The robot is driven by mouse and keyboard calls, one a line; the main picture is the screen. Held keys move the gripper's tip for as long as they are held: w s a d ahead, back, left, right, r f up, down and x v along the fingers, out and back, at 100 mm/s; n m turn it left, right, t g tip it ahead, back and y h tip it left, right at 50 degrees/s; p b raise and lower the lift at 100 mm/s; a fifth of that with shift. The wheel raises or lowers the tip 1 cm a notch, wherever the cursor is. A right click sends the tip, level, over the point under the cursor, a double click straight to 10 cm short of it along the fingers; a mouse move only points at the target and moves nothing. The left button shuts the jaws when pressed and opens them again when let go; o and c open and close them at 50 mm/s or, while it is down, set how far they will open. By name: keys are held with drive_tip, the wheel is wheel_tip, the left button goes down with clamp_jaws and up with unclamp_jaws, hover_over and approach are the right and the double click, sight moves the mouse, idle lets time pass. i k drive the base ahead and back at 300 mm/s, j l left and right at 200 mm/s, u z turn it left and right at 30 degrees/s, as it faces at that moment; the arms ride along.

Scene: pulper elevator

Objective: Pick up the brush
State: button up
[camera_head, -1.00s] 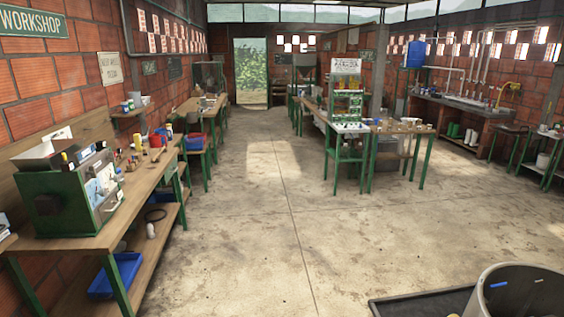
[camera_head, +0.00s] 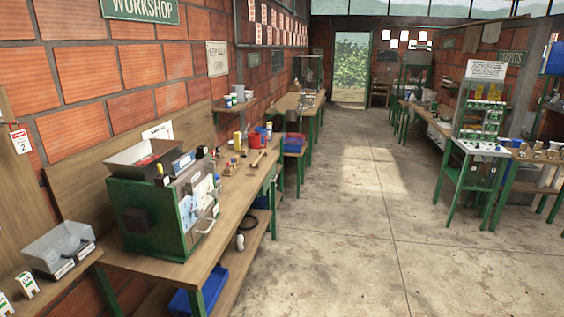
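I cannot pick out a brush for certain. A small tan wooden-looking thing (camera_head: 257,159) lies on the left workbench (camera_head: 232,208), beside a red container (camera_head: 255,140); it is too small to tell whether it is a brush or another tool. A yellow-topped bottle (camera_head: 238,141) stands just left of the red container. My gripper is not in view.
A green machine (camera_head: 150,215) with an open hopper stands on the near end of the workbench. A grey bin (camera_head: 60,248) sits further left. A blue tray (camera_head: 196,292) lies on the lower shelf. A green stand (camera_head: 477,165) is at right. The concrete floor between is clear.

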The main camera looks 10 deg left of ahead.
sight(244, 153)
drive_tip(key=i+u, duration=0.4)
drive_tip(key=i, duration=3.7)
drive_tip(key=i+u, duration=0.15)
drive_tip(key=i, duration=0.45)
drive_tip(key=i+l+u, duration=0.1)
drive_tip(key=i, duration=0.5)
